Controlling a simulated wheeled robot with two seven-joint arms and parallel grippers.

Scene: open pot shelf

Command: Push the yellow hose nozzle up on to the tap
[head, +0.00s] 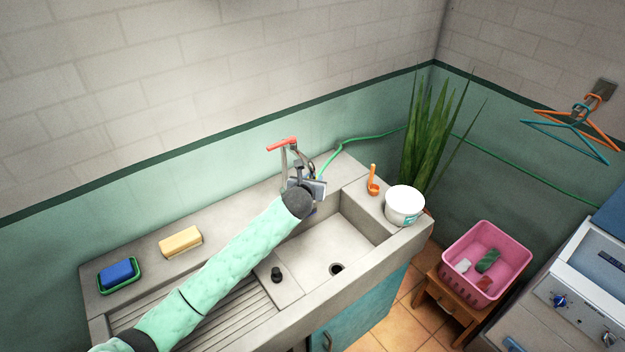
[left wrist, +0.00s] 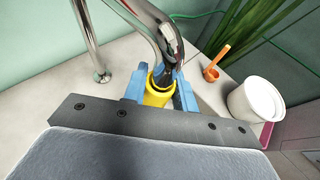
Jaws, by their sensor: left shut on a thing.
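My left gripper (head: 314,187) is at the tap over the sink, at the end of my green-sleeved arm. In the left wrist view its blue fingers (left wrist: 160,92) are shut on the yellow hose nozzle (left wrist: 156,98), one on each side. The nozzle's open mouth faces up. The tap (head: 283,143) has a red handle and a metal pipe; its curved spout shows in the left wrist view (left wrist: 170,40). The spout's dark end is at the nozzle's mouth; I cannot tell how far inside it is. The nozzle is hidden in the head view. My right gripper is out of view.
A green hose (head: 351,138) runs along the wall behind the tap. An orange scoop (head: 373,183) and a white tub (head: 404,205) stand on the ledge right of the sink basin (head: 330,245). Soap (head: 181,242) and a blue sponge (head: 116,272) lie left.

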